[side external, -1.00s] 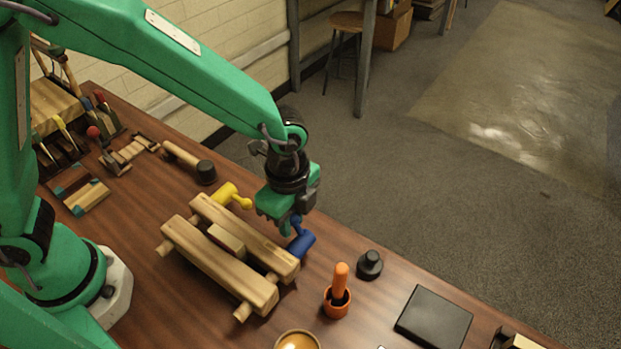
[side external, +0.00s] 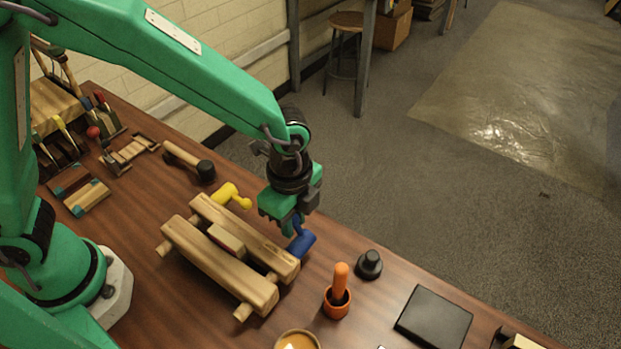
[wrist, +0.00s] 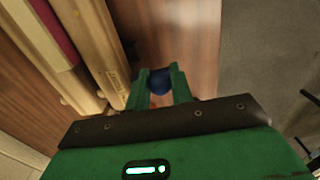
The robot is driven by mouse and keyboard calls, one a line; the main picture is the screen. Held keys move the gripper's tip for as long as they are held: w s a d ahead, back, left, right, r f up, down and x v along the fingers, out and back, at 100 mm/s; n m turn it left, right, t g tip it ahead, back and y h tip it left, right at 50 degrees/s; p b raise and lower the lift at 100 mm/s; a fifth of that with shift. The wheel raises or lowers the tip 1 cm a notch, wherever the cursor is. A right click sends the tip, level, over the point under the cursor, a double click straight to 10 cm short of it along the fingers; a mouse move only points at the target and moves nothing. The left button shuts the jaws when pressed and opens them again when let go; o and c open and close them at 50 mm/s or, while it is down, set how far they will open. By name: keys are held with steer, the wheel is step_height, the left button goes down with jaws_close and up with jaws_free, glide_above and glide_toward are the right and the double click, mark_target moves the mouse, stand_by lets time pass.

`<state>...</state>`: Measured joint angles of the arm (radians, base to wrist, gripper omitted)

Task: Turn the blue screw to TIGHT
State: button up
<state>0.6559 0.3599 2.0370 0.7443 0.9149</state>
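A wooden press with two long beams (side external: 212,262) lies on the bench. The blue screw (side external: 304,243) is at the near right end of its far beam, its handle jutting outward. A yellow screw (side external: 228,194) is at the beam's other end. My gripper (side external: 292,227) is pointing down at the blue screw, and its fingertips overlap the blue knob in the side view. In the wrist view, the blue knob (wrist: 160,88) shows between the two green fingers and fills the gap there. Whether the fingers press on it is not clear. A TIGHT mark is not readable.
An orange-handled tool in a cup (side external: 338,298), a black knobbed weight (side external: 369,265) and a black flat box (side external: 434,318) stand to the right. A mallet (side external: 190,161) and several tools lie behind on the left. The bench edge is close beyond the screw.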

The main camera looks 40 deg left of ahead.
steer(key=shift+a+f, duration=0.35)
steer(key=shift+a, duration=0.15)
steer(key=shift+a+f, duration=0.1)
steer(key=shift+a+f, duration=0.2)
stand_by(0.4)
steer(key=shift+a+f, duration=0.1)
steer(key=shift+f, duration=0.05)
steer(key=shift+a+f, duration=0.1)
steer(key=shift+f, duration=0.05)
steer(key=o, duration=0.6)
steer(key=shift+d+r, duration=0.25)
steer(key=shift+r, duration=0.05)
